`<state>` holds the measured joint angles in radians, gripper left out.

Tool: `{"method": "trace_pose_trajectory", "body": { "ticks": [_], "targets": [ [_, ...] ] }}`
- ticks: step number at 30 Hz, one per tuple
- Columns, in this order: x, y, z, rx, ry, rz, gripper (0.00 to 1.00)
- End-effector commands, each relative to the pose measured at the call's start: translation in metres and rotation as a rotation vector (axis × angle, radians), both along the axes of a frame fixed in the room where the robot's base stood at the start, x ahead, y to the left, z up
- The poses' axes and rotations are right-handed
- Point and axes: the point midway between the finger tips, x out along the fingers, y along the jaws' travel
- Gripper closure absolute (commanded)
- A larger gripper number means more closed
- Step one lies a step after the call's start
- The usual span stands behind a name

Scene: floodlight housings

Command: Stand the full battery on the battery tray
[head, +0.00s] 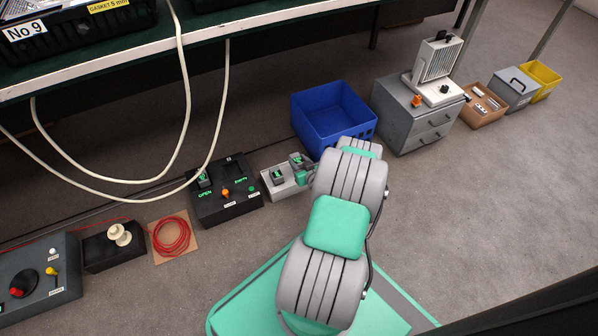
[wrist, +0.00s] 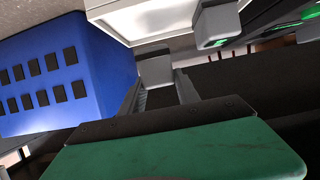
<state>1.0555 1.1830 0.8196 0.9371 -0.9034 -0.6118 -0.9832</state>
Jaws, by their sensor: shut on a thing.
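In the head view, my gripper (head: 306,170) is shut on a small dark battery (head: 296,159) with a green mark, at the right part of the pale battery tray (head: 285,188). Whether its base touches the tray cannot be told. Another dark battery (head: 278,177) with a green label stands on the tray's left part. A further battery (head: 203,179) is at the black box (head: 229,208) marked OPEN and EMPTY.
A blue crate (head: 331,118) stands close behind the tray, and fills the wrist view's left (wrist: 62,75). A grey drawer cabinet (head: 414,114) carries a floodlight (head: 437,70). White cables (head: 182,110) hang from the bench at left. Open floor lies at right.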

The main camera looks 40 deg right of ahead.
Motion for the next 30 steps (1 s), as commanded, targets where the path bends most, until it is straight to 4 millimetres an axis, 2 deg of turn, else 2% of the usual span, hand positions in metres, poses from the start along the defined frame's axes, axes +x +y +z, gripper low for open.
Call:
{"method": "trace_pose_trajectory", "body": {
  "ticks": [3, 7, 18, 19, 26, 30],
  "targets": [
    [0.006, -0.009, -0.015, -0.002, -0.002, -0.001, 1.0],
    [0.005, -0.007, -0.04, 0.001, 0.0, 0.0, 1.0],
    [0.005, -0.007, -0.042, 0.0, -0.001, 0.0, 1.0],
    [0.004, -0.007, -0.043, 0.001, 0.001, 0.0, 0.6],
    [0.004, -0.007, -0.043, 0.001, 0.001, 0.0, 0.42],
    [0.004, -0.007, -0.043, 0.001, 0.001, 0.0, 0.4]
  ]
}}
